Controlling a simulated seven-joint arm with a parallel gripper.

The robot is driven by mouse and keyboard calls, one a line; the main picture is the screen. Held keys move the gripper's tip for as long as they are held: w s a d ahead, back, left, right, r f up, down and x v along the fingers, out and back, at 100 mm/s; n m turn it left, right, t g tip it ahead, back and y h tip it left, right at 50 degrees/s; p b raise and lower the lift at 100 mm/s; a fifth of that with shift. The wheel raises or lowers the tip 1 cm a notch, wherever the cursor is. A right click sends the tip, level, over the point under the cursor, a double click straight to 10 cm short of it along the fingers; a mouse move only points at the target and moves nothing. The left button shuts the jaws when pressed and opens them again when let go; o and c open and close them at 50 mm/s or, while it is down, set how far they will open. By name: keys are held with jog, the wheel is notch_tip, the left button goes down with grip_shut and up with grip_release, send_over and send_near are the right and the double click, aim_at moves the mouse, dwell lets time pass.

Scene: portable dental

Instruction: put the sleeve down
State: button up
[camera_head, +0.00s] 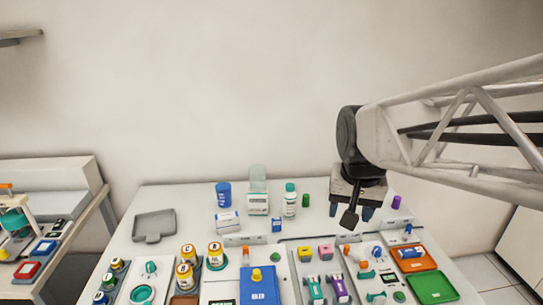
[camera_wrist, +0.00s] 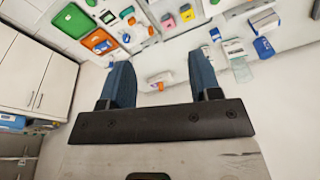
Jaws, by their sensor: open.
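My gripper (camera_head: 352,209) is above the back right part of the white table, fingers pointing down. In the wrist view its two blue fingers (camera_wrist: 161,68) stand wide apart with nothing between them. I cannot tell for sure which thing is the sleeve. Small upright coloured cylinders stand on the table: a purple one (camera_head: 396,201) just right of my gripper and a green one (camera_head: 306,200) to its left. Both are apart from my fingers. The table just behind my gripper is hidden in the head view.
A white bottle with a teal cap (camera_head: 290,200) and a blue cup (camera_head: 223,194) stand at the back. An orange tray (camera_head: 417,265) and a green tray (camera_head: 433,287) lie at right. A grey tray (camera_head: 152,226) lies at left, with bare table around it. The front is crowded.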

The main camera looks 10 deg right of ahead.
jog(key=s+a+f+n, duration=0.1)
jog(key=s+f+n, duration=0.2)
jog(key=s, duration=0.8)
jog(key=shift+a+f, duration=0.4)
jog(key=shift+f, duration=0.25)
